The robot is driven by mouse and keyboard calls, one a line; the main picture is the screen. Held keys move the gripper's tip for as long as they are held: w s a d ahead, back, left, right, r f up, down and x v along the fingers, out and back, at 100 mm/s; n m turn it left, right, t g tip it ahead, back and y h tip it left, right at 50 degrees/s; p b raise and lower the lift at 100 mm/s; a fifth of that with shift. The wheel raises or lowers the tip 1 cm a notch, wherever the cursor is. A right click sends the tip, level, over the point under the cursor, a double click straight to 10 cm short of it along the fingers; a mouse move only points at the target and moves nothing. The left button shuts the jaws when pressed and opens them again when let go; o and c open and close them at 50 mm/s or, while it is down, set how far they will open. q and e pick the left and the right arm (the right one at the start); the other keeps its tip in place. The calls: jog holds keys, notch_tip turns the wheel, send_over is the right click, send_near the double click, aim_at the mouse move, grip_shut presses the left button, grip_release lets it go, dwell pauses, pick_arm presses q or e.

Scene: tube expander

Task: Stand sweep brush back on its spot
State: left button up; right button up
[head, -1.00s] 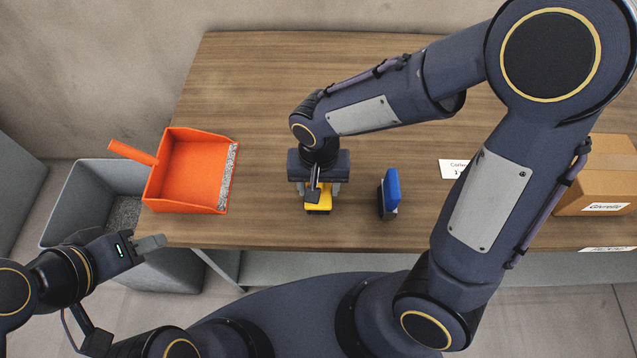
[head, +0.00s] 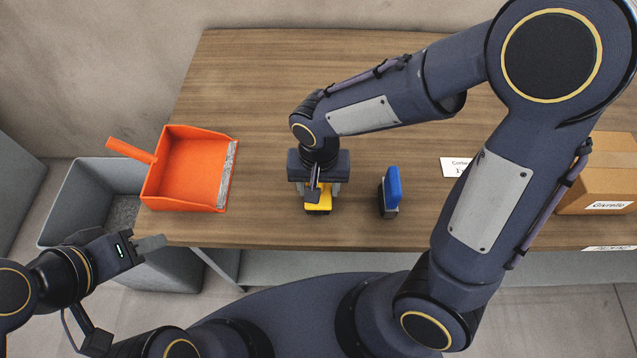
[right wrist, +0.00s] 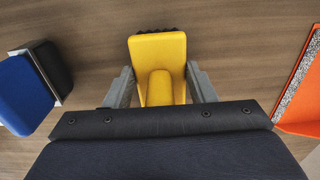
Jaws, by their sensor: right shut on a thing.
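The sweep brush is yellow (head: 318,203) with dark bristles along one edge. It stands near the front middle of the table, mostly under my right gripper (head: 319,188) in the head view. In the right wrist view the yellow brush (right wrist: 158,65) sits between the two grey fingers of my right gripper (right wrist: 163,88), which is shut on it. Whether its bristles touch the table is hard to tell. My left gripper (head: 150,243) is at the table's front left edge, below the dustpan, with nothing seen in it; its finger gap cannot be made out.
An orange dustpan (head: 185,172) lies at the left of the table (head: 260,80). A blue and dark block (head: 391,190) stands right of the brush. A cardboard box (head: 600,170) and a white label (head: 455,167) are at the right. A grey bin (head: 75,200) stands left of the table.

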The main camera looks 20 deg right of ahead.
jog(key=shift+f+b, duration=0.45)
jog(key=shift+f, duration=0.1)
jog(key=o, duration=1.3)
jog(key=shift+c, duration=0.2)
jog(key=shift+r, duration=0.1)
notch_tip(320, 180, up, 8)
jog(key=p, duration=0.6)
jog(key=shift+p, duration=0.35)
